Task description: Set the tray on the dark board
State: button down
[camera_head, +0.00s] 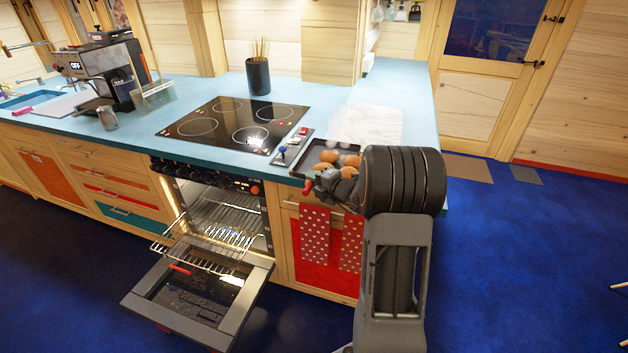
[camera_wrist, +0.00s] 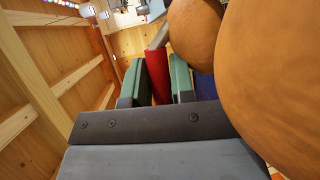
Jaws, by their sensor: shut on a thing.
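A dark tray (camera_head: 313,154) with several round brown buns (camera_head: 328,157) is at the counter's front edge, right of the hob, in the head view. Two buns loom large in the wrist view (camera_wrist: 196,35). My gripper (camera_head: 312,184) is at the tray's near side. In the wrist view its green pads (camera_wrist: 158,82) are shut on a red handle (camera_wrist: 158,72), which appears to be the tray's. My arm hides the tray's right part. I cannot tell whether the tray touches the counter. No separate dark board can be picked out with certainty.
The black hob (camera_head: 235,122) lies left of the tray, with a narrow control strip (camera_head: 290,147) between. A pale sheet (camera_head: 372,123) lies behind the tray. The oven door (camera_head: 198,292) hangs open below, its rack (camera_head: 205,252) pulled out. Spotted towels (camera_head: 315,235) hang below the tray.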

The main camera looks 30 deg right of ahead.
jog(key=c, duration=1.2)
grip_release()
jog(key=shift+r, duration=0.1)
jog(key=o, duration=0.3)
jog(key=shift+f, duration=0.2)
jog(key=v, duration=1.4)
jog(key=shift+r, duration=0.15)
